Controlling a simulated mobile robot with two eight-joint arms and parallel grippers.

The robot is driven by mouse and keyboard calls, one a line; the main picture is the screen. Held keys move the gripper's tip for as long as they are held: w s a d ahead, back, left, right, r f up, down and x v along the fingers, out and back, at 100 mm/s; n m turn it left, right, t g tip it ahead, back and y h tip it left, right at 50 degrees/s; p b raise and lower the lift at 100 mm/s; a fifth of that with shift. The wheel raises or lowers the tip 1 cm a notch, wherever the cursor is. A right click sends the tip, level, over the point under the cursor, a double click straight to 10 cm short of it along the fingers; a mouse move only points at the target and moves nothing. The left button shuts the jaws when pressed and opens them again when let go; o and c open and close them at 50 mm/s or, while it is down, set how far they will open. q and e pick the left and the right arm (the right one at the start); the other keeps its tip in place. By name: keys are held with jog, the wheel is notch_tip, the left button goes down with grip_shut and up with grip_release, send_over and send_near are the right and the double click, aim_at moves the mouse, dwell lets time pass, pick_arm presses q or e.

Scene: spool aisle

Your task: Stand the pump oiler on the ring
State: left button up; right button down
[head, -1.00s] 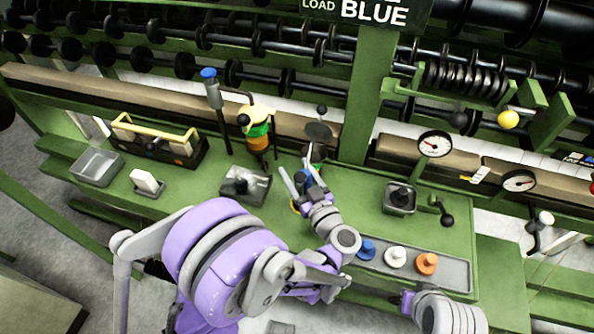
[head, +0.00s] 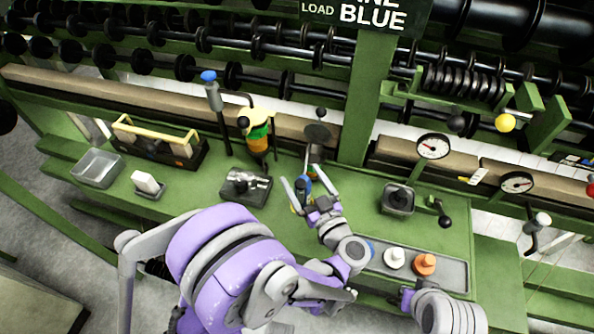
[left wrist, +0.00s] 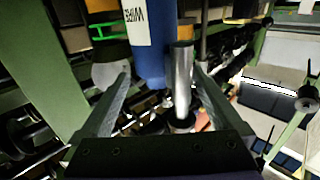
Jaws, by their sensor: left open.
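My right gripper's fingers do not show.
A grey tray (head: 455,272) with blue, white and orange knobbed pieces lies right of my left arm. A dark block (head: 245,187) sits left of the gripper, and a square fixture (head: 397,198) right. A tall yellow, green and orange item (head: 257,135) and a green post (head: 365,90) stand behind.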

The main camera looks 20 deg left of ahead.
pick_arm(q)
jog(key=v, duration=0.9)
jog(key=shift+b, duration=0.35)
